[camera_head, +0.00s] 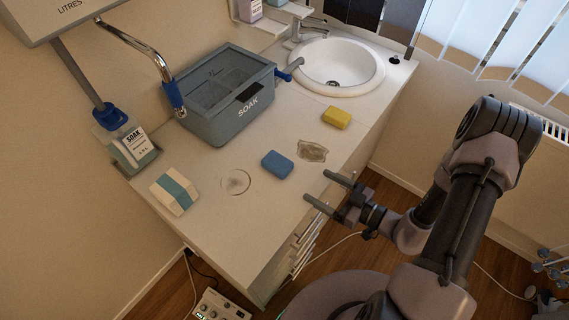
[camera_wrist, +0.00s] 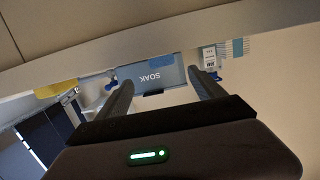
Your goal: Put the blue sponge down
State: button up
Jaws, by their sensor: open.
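The blue sponge (camera_head: 277,164) lies flat on the pale counter (camera_head: 228,215), near its front edge, between a ring stain and a brown stain. My gripper (camera_head: 316,187) is open and empty, off the counter's front edge. Its fingers point toward the counter, and the sponge is a short way beyond their tips, apart from them. In the wrist view the blue sponge (camera_wrist: 160,62) shows between the open fingers, in front of the soak tub.
A yellow sponge (camera_head: 337,118) lies right of the blue one, near the sink (camera_head: 337,68). The grey soak tub (camera_head: 222,124) stands behind. A white-and-teal block (camera_head: 174,192) and a labelled bottle (camera_head: 131,144) are at left. The counter around the blue sponge is clear.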

aim_at(289, 170)
jog(key=b+x, duration=0.2)
jog(key=x, duration=0.7)
jog(key=b+x, duration=0.2)
jog(key=x, duration=0.3)
jog(key=shift+a, duration=0.2)
jog(key=shift+r, duration=0.15)
jog(key=c, duration=1.6)
